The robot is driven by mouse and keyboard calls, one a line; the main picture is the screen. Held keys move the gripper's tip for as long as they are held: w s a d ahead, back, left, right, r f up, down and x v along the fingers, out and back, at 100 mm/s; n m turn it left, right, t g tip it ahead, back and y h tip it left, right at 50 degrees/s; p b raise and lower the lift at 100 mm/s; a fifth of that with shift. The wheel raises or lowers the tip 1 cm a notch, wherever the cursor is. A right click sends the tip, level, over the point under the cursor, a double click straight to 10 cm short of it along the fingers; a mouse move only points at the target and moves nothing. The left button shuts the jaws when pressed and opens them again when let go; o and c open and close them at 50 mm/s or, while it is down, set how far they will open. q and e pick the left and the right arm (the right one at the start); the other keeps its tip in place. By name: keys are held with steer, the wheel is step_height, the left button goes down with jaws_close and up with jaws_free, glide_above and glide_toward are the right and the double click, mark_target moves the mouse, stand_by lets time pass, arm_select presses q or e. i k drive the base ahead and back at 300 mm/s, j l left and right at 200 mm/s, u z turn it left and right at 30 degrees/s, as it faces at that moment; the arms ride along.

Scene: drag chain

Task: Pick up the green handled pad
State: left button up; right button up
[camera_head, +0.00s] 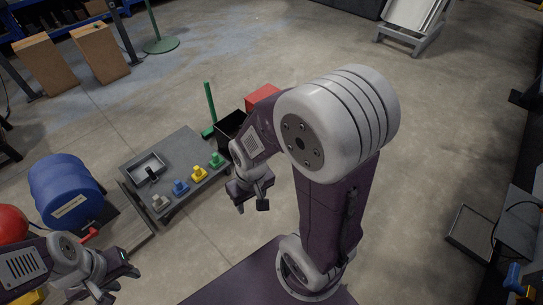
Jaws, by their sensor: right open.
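The green handled pad (216,161) stands on the grey low table (186,143) at the right end of a row of similar handled pads. My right gripper (251,202) is open and empty, to the right of the green pad and below it in the picture, apart from it. My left gripper (119,282) is at the lower left, well away from the pad; its fingers look apart with nothing between them.
Yellow (198,174), blue (180,187) and grey (160,202) pads share the row. A metal tray (146,167) lies behind them. A green upright pole (210,103), a black bin (230,124) and a red box (263,96) stand beyond.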

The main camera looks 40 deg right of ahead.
mark_target(217, 161)
steer(key=z, duration=0.6)
steer(key=i+j+z, duration=0.25)
steer(key=i+z, duration=0.2)
steer(key=i+j+z, duration=0.4)
steer(key=i, duration=0.2)
steer(key=i+j+z, duration=0.45)
steer(key=k+j, duration=0.05)
steer(key=j, duration=0.05)
